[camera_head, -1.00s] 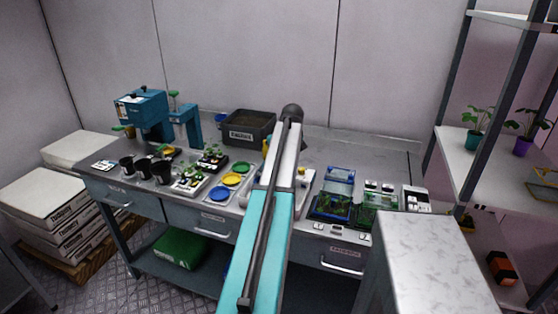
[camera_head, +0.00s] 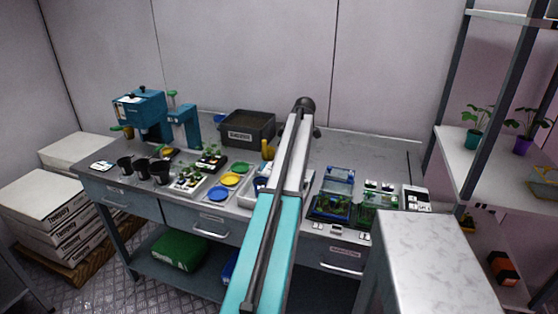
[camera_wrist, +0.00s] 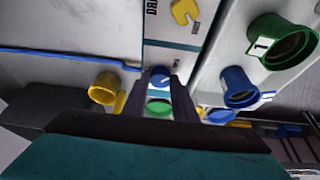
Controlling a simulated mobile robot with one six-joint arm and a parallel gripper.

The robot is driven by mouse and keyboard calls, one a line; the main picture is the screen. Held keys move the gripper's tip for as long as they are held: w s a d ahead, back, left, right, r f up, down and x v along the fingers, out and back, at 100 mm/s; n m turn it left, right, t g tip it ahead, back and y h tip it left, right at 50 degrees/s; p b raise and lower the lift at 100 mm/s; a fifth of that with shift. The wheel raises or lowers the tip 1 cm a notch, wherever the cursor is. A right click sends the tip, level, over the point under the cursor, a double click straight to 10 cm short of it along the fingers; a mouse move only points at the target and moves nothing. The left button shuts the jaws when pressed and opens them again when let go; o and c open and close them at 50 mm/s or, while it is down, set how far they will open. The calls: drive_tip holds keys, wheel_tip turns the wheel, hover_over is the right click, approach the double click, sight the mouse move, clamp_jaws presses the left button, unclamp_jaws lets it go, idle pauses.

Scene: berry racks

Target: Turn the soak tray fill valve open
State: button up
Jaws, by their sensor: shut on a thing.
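In the wrist view a round blue knob (camera_wrist: 160,74) with a white mark sits on a pale panel with a dark stripe. I take it for the fill valve, though I cannot read a label on it. My gripper (camera_wrist: 162,83) has one finger on each side of the knob and is shut on it. A green ring (camera_wrist: 158,109) shows between the fingers, nearer the camera. In the head view my arm hides the gripper and the knob. How far the valve is turned is hard to tell.
In the wrist view a yellow cup-shaped part (camera_wrist: 103,88) is left of the fingers; a blue one (camera_wrist: 238,88) and a green one (camera_wrist: 281,42) are right. In the head view the bench holds a dark bin (camera_head: 247,126), black pots (camera_head: 142,167) and blue-lidded boxes (camera_head: 334,190).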

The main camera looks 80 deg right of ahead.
drive_tip(key=shift+s, duration=0.35)
drive_tip(key=o, duration=1)
drive_tip(key=shift+o, duration=0.2)
drive_tip(key=shift+w, duration=0.1)
drive_tip(key=shift+r, duration=0.1)
drive_tip(key=b+v, duration=0.2)
drive_tip(key=v, duration=1.1)
drive_tip(key=shift+r, duration=0.35)
